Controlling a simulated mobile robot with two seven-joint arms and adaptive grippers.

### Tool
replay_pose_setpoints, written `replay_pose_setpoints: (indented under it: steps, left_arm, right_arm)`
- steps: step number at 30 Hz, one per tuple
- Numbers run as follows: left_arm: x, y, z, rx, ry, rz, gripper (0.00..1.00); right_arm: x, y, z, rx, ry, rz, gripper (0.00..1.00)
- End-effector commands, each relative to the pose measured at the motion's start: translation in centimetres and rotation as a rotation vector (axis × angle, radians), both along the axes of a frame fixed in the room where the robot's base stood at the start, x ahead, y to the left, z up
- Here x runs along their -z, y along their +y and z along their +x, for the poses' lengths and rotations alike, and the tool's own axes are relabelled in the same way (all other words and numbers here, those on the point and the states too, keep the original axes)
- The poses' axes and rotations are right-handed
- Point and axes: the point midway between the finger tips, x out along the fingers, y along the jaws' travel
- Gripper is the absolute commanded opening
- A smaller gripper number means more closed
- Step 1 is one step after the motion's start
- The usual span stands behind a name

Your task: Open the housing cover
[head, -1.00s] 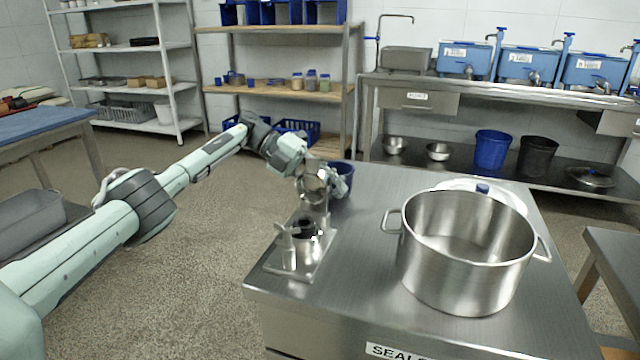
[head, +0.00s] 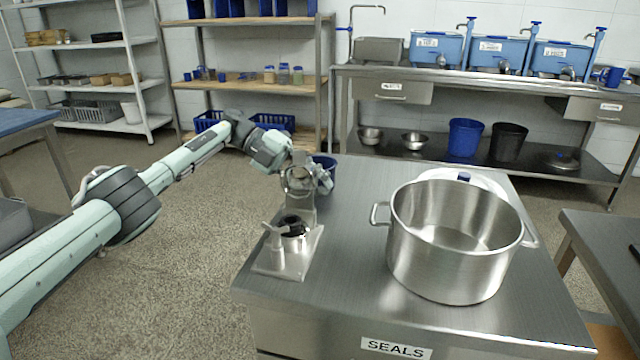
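The colloid mill (head: 291,256) stands on a small metal base plate at the left edge of the steel table. Its housing cover (head: 299,181) appears as a round metal piece standing up above the back of the mill body, and the dark opening of the housing (head: 292,222) faces up uncovered. My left gripper (head: 322,178) is at the right side of the raised cover, very close to it or touching it. Its fingers are small and partly hidden, so I cannot tell whether they are closed on the cover. My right gripper is out of view.
A large steel pot (head: 452,255) stands right of the mill, with a white round item (head: 487,180) partly behind it. A blue cup (head: 325,165) is just behind my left gripper. The tabletop (head: 345,255) between mill and pot is clear.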

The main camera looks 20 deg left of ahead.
Motion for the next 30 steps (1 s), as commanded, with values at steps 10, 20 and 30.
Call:
replay_pose_setpoints:
  steps: [10, 20, 30]
  left_arm:
    - [0.0, 0.0, -0.1, 0.003, 0.000, -0.001, 0.41]
    - [-2.6, 0.0, 0.0, 0.004, -0.005, 0.000, 0.41]
    - [-8.8, 0.0, 0.0, 0.003, -0.004, -0.003, 0.41]
  right_arm:
    - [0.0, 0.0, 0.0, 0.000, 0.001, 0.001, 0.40]
    - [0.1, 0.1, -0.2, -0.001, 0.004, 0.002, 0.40]
    - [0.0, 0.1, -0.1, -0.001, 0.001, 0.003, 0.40]
